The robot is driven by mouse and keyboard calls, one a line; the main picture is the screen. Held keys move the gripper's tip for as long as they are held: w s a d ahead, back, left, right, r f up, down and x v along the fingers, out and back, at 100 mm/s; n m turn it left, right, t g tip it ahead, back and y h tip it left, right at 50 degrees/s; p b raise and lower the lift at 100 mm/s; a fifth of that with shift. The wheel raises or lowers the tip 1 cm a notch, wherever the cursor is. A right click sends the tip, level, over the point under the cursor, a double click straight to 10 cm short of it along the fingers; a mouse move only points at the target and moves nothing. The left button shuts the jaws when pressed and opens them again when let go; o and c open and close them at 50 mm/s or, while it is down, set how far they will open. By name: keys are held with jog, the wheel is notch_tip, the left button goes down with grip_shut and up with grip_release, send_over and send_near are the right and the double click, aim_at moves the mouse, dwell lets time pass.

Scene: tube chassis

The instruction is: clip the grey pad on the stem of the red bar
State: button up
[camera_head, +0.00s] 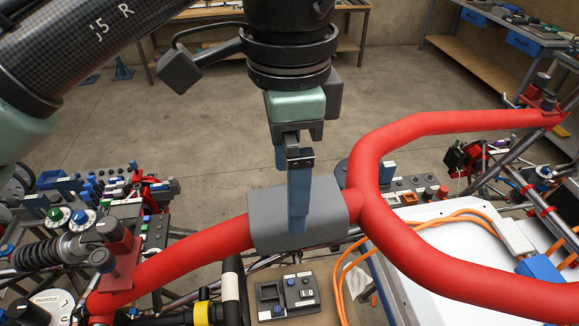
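The grey pad (265,222) sits on the stem of the red bar (205,247), just left of where the bar forks. It wraps over the top and near side of the tube. Its underside is hidden, so I cannot tell how firmly it is seated. My gripper (290,200) points down over the pad. Its near blue finger crosses in front of the pad. The far finger shows above the pad's far edge, with a gap between its tip and the pad. The fingers look spread apart, and I see no clear grip.
Left of the stem are a coil-spring shock (60,252) and benches of small parts. A white panel (405,270) with orange cables (350,262) lies under the fork at right. A switch box (288,295) is below the pad. Open floor (190,130) lies behind.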

notch_tip(320, 180, up, 10)
jog(key=p, duration=0.8)
jog(key=w+d+t+h+b, duration=0.3)
jog(key=d, duration=0.4)
jog(key=w+d+t+h+b, duration=0.3)
jog(key=d, duration=0.5)
jog(key=d+r+t+h+b, duration=0.4)
jog(key=d+r+t+h, duration=0.1)
jog(key=a+r+n+t+h+b, duration=0.1)
jog(key=a+r+n+t+b, duration=0.3)
jog(key=r+t, duration=0.2)
jog(key=s+a+n+t+y+b, duration=0.2)
jog(key=s+a+n+t+y, duration=0.2)
jog(key=a+n+t+y, duration=0.1)
jog(key=s+a+f+n+t+y+b, duration=0.1)
jog(key=s+a+n+t+y, duration=0.3)
jog(key=a, duration=0.6)
jog(key=n+t+y+b, duration=0.1)
jog(key=n+y, duration=0.1)
jog(key=y, duration=0.1)
jog(key=shift+f+n, duration=0.2)
jog(key=shift+n, duration=0.2)
jog(key=shift+w, duration=0.1)
